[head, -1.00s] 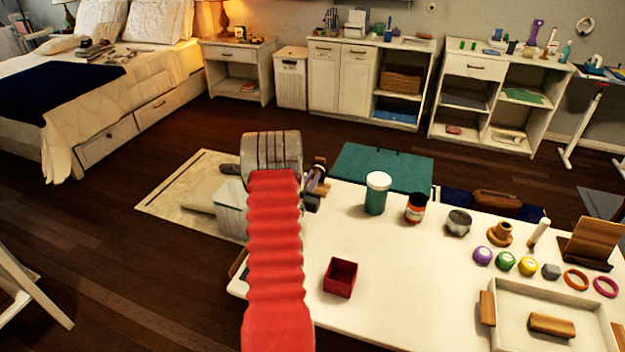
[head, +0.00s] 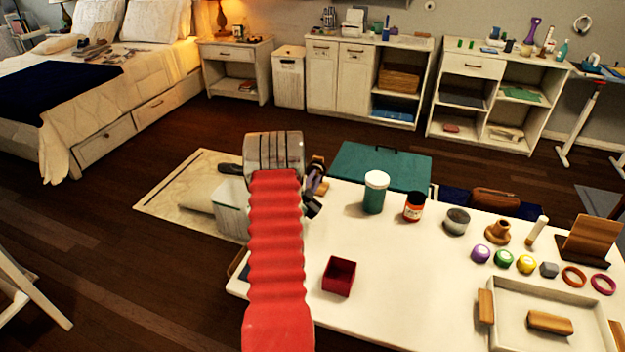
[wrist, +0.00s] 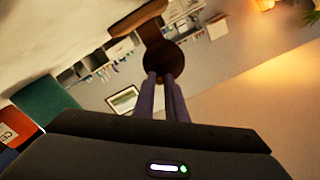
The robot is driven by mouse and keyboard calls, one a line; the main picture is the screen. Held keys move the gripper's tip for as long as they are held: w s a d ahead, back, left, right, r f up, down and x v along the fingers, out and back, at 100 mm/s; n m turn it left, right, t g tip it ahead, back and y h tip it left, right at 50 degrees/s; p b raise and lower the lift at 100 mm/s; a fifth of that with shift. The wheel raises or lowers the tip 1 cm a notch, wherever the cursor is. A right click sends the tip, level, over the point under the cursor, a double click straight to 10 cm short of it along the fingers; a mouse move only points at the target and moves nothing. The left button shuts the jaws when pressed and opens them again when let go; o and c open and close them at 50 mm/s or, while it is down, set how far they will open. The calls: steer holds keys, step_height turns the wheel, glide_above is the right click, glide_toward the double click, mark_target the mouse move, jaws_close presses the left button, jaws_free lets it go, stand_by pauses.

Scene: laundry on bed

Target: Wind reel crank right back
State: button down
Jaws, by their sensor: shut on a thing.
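In the wrist view, the two slim purple-grey fingers of my gripper (wrist: 165,78) are close together on a dark brown round knob (wrist: 164,55). The knob joins a brown wooden crank arm (wrist: 150,30) that runs up to a wider wooden piece at the top of the picture. In the head view, my gripper (head: 316,185) is at the far left edge of the white table, beside a small bit of brown wood (head: 322,188). My red arm and grey wrist hide most of the reel there, so the crank's angle is hard to tell.
On the white table (head: 400,290) stand a teal jar (head: 375,193), a dark red open box (head: 339,277), a small red-labelled bottle (head: 414,207) and a white tray (head: 500,335). A white bin (head: 230,208) stands left of the gripper.

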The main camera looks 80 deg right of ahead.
steer(key=m, duration=0.3)
steer(key=f+m, duration=0.1)
steer(key=shift+s+m, duration=0.3)
steer(key=shift+s, duration=0.05)
steer(key=shift+s+f+m, duration=0.1)
steer(key=shift+f+m, duration=0.1)
steer(key=shift+m, duration=0.95)
steer(key=shift+f+m, duration=0.2)
steer(key=shift+m, duration=0.95)
steer(key=shift+f, duration=0.1)
steer(key=c, duration=1.8)
jaws_free()
steer(key=shift+a, duration=0.55)
steer(key=a, duration=0.4)
steer(key=w+a, duration=0.1)
steer(key=a, duration=0.7)
steer(key=shift+w+a, duration=0.2)
steer(key=shift+a, duration=0.2)
